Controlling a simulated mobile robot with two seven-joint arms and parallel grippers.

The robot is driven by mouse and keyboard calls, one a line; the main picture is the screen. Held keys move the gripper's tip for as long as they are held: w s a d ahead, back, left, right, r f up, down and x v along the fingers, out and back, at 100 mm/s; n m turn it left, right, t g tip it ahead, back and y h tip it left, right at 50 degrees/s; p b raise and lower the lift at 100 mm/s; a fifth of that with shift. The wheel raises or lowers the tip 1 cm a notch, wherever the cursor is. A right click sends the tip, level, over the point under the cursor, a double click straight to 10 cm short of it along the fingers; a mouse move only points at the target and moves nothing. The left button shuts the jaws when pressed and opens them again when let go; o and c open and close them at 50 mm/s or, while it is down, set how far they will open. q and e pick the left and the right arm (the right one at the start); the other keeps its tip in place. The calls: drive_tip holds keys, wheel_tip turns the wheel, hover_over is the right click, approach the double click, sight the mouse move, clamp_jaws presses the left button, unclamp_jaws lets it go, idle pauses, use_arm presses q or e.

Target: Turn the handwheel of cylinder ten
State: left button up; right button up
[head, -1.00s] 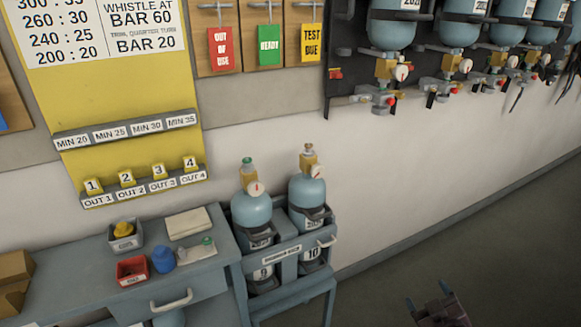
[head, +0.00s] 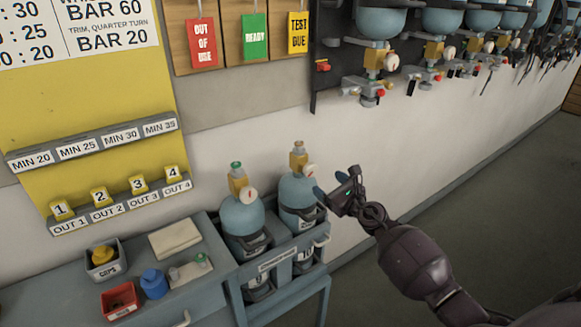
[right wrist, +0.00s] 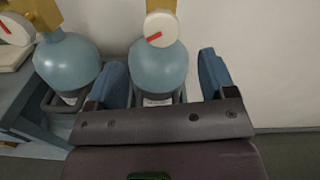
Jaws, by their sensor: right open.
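Cylinder ten (head: 297,193) is the right one of two pale blue cylinders upright in a rack. Its brass valve carries a tan handwheel (head: 298,147) on top and a white gauge (head: 309,170) at the side. My right gripper (head: 335,183) is open and empty, just right of the cylinder's shoulder and below handwheel height. In the right wrist view, cylinder ten (right wrist: 158,68) shows beyond and between the open fingers (right wrist: 163,80), with its gauge (right wrist: 160,28) above; the handwheel is out of that frame. My left gripper is not in view.
Cylinder nine (head: 242,217), with a green handwheel (head: 236,165), stands close on the left in the same rack (head: 278,262). A bench at left holds a red bin (head: 119,301) and a blue cap (head: 152,282). Breathing sets hang upper right. Floor at right is clear.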

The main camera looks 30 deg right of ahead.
sight(313, 172)
drive_tip(key=shift+n, duration=0.3)
drive_tip(key=w, duration=0.3)
drive_tip(key=w+b, duration=0.1)
drive_tip(key=w, duration=0.1)
drive_tip(key=w+b, duration=0.1)
drive_tip(key=w, duration=0.2)
drive_tip(key=shift+w+a+f, duration=0.1)
drive_tip(key=shift+w+a, duration=0.15)
drive_tip(key=shift+w, duration=0.95)
drive_tip(key=shift+c, duration=0.2)
drive_tip(key=c, duration=0.9)
